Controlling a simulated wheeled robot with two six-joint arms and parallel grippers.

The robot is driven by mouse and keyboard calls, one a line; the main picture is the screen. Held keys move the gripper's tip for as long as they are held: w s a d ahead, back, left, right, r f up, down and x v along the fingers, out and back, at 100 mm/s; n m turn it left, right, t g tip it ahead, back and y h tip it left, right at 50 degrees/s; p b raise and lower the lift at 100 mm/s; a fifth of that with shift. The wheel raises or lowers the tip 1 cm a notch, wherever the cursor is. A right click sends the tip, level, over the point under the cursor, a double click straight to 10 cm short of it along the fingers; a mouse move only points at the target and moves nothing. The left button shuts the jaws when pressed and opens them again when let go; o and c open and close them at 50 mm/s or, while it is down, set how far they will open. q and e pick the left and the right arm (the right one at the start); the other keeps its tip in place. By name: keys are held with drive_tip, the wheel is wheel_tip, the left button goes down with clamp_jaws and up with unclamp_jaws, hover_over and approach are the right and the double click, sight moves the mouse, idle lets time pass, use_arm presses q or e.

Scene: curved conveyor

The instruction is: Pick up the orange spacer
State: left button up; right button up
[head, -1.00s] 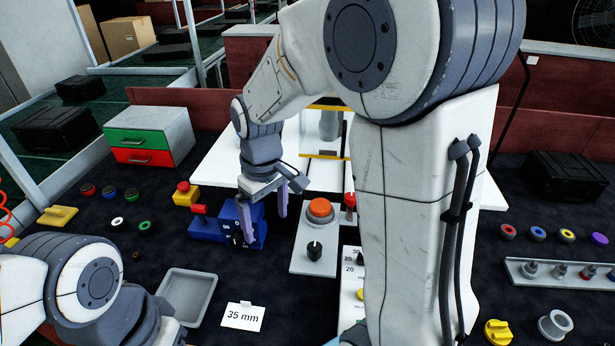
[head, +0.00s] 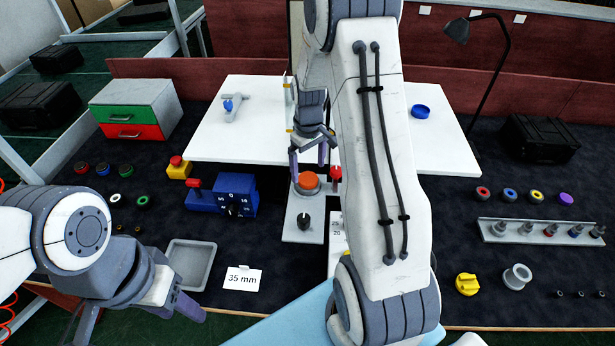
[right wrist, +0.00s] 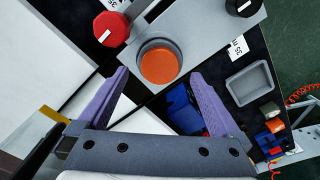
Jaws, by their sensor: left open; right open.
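No thing is clearly recognisable as an orange spacer. The one plainly orange thing is a round, button-like piece (head: 308,181) in a dark collar on a grey panel (head: 297,226). It also shows in the right wrist view (right wrist: 159,64). My right gripper (head: 312,172) is open, with its purple fingers at the back of the panel near this piece. In the right wrist view, the piece appears between and just beyond the fingertips (right wrist: 159,74). No contact shows, and the height is unclear. My left gripper (head: 140,320) is open and empty at the front left.
A red knob (head: 335,174) stands beside the orange piece, and a black knob (head: 304,218) in front. A blue box (head: 237,192) is to the left. A grey tray (head: 191,264) and a 35 mm card (head: 243,279) lie nearer. Coloured rings (head: 510,195) lie right.

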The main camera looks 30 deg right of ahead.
sight(308, 178)
drive_tip(key=shift+w+f+p, duration=0.1)
drive_tip(key=shift+f+p, duration=0.3)
drive_tip(key=shift+f, duration=1.2)
drive_tip(key=c, duration=1.4)
drive_tip(key=shift+r, duration=0.2)
